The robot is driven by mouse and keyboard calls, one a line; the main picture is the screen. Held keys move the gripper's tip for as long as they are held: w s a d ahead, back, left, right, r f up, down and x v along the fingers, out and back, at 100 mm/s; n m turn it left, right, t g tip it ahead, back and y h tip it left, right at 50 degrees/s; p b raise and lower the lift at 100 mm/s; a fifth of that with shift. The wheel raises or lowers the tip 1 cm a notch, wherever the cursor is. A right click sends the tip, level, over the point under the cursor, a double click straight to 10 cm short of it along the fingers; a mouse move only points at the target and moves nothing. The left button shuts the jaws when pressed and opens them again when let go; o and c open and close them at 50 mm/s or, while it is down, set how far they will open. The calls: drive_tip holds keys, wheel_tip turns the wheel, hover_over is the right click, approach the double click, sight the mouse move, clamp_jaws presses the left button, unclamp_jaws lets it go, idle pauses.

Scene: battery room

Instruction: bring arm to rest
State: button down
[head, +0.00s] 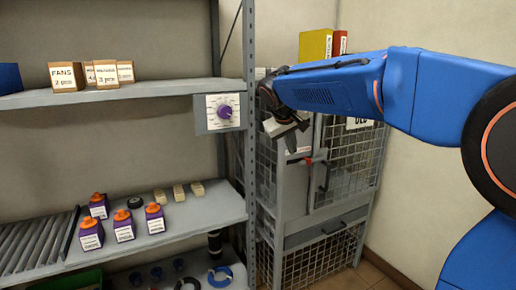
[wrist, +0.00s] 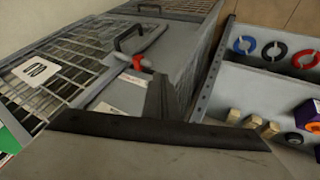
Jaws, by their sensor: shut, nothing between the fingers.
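My blue arm reaches in from the right of the head view, held out roughly level. My gripper (head: 291,146) hangs at its end, pointing down in front of the cage cabinet (head: 295,205), near the shelf upright. The fingers are together with nothing between them. In the wrist view my gripper (wrist: 158,85) shows as a dark finger against the cabinet's grey face. I cannot tell the exact gap between the gripper and the cabinet.
The grey dial box (head: 223,113) with a purple knob is left of my gripper. A lower shelf (head: 200,212) holds purple bottles (head: 124,226) and small beige blocks (head: 179,192). The cabinet's red-marked handle (wrist: 138,64) is close by. Yellow and red binders (head: 316,45) stand above.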

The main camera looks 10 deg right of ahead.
drive_tip(key=s+d+f+y, duration=0.1)
drive_tip(key=s+d+f, duration=0.15)
drive_tip(key=s, duration=0.45)
drive_tip(key=s+d+f+m+g, duration=0.1)
drive_tip(key=s+f, duration=0.2)
drive_tip(key=s, duration=0.4)
drive_tip(key=s+d+f+y, duration=0.1)
drive_tip(key=s+f, duration=0.1)
drive_tip(key=s, duration=0.6)
drive_tip(key=s+f+m+y, duration=0.1)
drive_tip(key=s+f+y, duration=0.1)
drive_tip(key=s+f, duration=1)
drive_tip(key=s, duration=0.5)
drive_tip(key=shift+a+f, duration=0.3)
drive_tip(key=shift+f, duration=0.05)
